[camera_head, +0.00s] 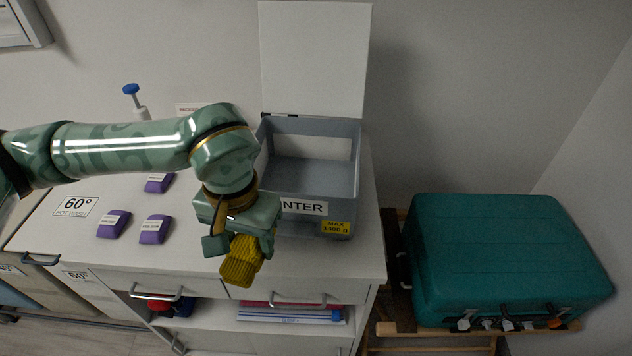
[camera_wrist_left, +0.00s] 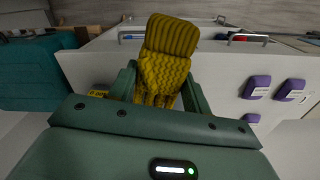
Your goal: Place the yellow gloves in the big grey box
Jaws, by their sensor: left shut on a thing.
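The yellow gloves (camera_head: 240,262) are held in my left gripper (camera_head: 240,238), which is shut on them. In the head view they hang just over the front part of the counter, in front of the grey box. In the left wrist view the ribbed yellow gloves (camera_wrist_left: 166,66) stick out between the two green fingers (camera_wrist_left: 155,92). The big grey box (camera_head: 335,180) stands on the counter with its lid raised, and its inside looks empty. It carries a partly hidden "...NTER" label and a yellow "MAX" label. My arm hides its left side. My right gripper is not in view.
Several purple pieces (camera_head: 154,229) lie on the white counter (camera_head: 90,240) left of the gripper. A blue-topped bottle (camera_head: 136,102) stands at the back. A teal case (camera_head: 505,255) rests on a wooden stand at the right. Drawers and shelves with items lie below the counter.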

